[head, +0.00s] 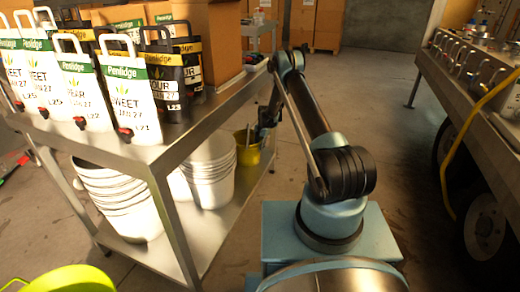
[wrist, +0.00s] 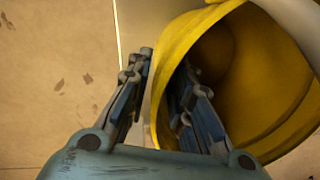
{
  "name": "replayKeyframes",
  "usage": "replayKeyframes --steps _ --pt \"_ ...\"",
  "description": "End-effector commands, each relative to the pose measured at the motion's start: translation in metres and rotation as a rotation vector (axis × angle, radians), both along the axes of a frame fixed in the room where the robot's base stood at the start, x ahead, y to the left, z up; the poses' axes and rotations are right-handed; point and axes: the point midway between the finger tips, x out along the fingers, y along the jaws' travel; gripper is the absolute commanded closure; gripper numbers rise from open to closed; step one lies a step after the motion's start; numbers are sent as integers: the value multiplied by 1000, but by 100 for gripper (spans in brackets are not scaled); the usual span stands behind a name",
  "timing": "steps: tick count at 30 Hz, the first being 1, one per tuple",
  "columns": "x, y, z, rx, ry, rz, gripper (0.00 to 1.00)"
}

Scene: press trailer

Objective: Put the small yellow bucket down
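The small yellow bucket (head: 249,154) is at the far right end of the lower shelf (head: 222,222) in the head view, beside a stack of white buckets. I cannot tell whether its base touches the shelf. My gripper (head: 264,130) is at its top, partly hidden by my arm. In the wrist view the yellow bucket (wrist: 270,110) fills the right side, its open mouth facing the camera. My gripper (wrist: 166,65) straddles its wall, one finger outside and the other inside. A gap shows between the outer finger and the wall, so the fingers look open.
White buckets (head: 208,172) stand stacked on the lower shelf, with another stack (head: 115,195) further left. Bag-in-box packs (head: 128,98) crowd the metal tabletop (head: 190,128) above. A wheeled trailer (head: 470,110) stands at the right. The floor between is clear.

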Motion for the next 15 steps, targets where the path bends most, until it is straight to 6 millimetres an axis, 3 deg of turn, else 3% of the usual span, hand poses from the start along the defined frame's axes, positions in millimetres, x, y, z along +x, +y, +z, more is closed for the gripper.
replayKeyframes --steps 10,15 --pt "0 0 2 0 0 0 75" --pt "0 -1 16 0 0 0 75"
